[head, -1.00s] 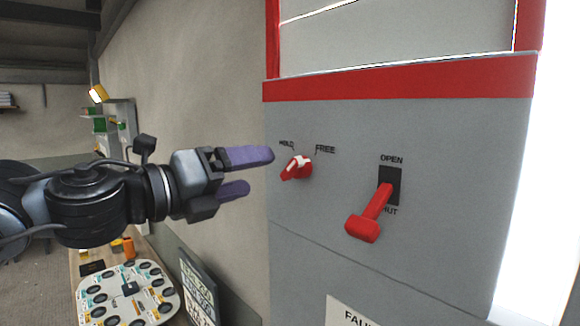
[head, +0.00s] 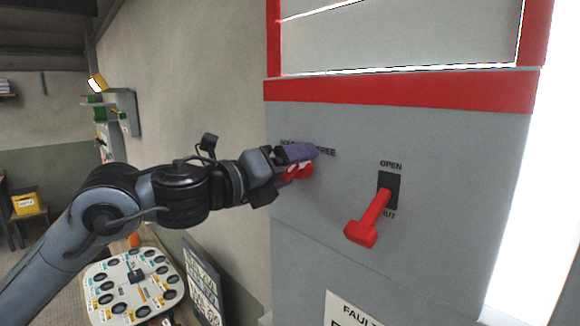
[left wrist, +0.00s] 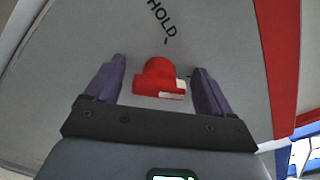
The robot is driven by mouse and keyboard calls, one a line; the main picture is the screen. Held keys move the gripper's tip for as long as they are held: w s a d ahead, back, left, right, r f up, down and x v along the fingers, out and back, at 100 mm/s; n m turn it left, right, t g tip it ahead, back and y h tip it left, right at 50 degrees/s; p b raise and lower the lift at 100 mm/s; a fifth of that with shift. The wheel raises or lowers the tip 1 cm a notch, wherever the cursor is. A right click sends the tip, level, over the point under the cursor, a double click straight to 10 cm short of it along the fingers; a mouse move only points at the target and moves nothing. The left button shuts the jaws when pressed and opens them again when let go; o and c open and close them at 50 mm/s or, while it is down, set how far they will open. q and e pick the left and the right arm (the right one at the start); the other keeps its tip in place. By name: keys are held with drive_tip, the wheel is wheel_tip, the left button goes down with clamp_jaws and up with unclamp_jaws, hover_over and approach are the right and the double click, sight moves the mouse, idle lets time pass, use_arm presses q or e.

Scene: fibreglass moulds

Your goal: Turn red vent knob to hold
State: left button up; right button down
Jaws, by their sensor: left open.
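The red vent knob (head: 303,171) sits on the grey panel, partly hidden behind my left gripper in the head view. In the left wrist view the knob (left wrist: 158,80) shows between the two purple fingers, with a white mark on its near right edge. My left gripper (left wrist: 158,92) is open around the knob, with a gap on each side. It also shows in the head view (head: 296,163). The HOLD label (left wrist: 162,18) is beyond the knob in the wrist view. The FREE label (head: 326,151) is partly covered in the head view. My right gripper is not in view.
A red lever (head: 368,220) marked OPEN and SHUT sticks out of the panel to the right of the knob. A red band (head: 400,87) crosses the panel above. A white board with dark round spots (head: 110,285) lies at the lower left.

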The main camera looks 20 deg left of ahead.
use_arm(q)
drive_tip(key=c, duration=1)
drive_tip(key=shift+o, duration=0.2)
